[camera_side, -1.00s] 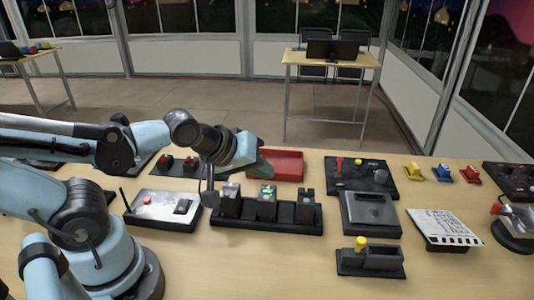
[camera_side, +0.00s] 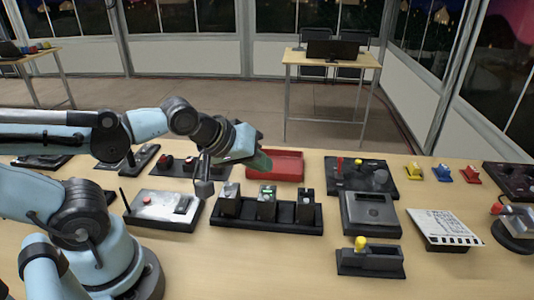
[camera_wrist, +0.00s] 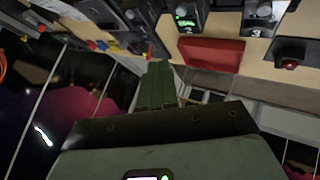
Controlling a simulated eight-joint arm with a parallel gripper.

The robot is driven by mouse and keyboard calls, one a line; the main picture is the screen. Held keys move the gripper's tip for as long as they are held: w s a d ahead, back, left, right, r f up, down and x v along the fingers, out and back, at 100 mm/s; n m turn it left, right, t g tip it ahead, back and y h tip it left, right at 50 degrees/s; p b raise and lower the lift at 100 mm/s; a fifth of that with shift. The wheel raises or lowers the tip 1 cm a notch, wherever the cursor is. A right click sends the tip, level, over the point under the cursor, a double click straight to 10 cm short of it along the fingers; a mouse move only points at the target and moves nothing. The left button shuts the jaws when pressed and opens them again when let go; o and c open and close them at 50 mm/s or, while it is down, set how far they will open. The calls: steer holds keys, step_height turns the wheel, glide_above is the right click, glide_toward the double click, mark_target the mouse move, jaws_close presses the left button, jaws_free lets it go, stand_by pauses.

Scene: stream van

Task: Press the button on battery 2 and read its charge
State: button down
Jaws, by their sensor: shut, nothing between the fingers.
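Battery 2 (camera_side: 267,205) is the middle of three dark upright batteries in a black holder (camera_side: 265,228). In the wrist view, battery 2 (camera_wrist: 189,10) shows a green lit display and the number 2; the charge marks are too small to read surely. Battery 3 (camera_wrist: 261,15) stands beside it, with a grey round button and the number 3. My gripper (camera_side: 264,161) is shut and empty, above and behind the holder, apart from battery 2. Its green fingers also show in the wrist view (camera_wrist: 156,85).
A red tray (camera_side: 276,165) lies behind the holder, below my gripper. A white panel with a red button (camera_side: 147,200) is to the left. A grey box (camera_side: 371,213) and a black block with a yellow knob (camera_side: 361,243) stand to the right. Bare table lies in front.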

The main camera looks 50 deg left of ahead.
steer(key=m, duration=0.2)
steer(key=s+a+m+g, duration=0.1)
steer(key=m, duration=0.2)
steer(key=s+a+m+g, duration=0.1)
steer(key=m, duration=0.1)
steer(key=shift+s+f, duration=0.1)
steer(key=shift+f, duration=0.25)
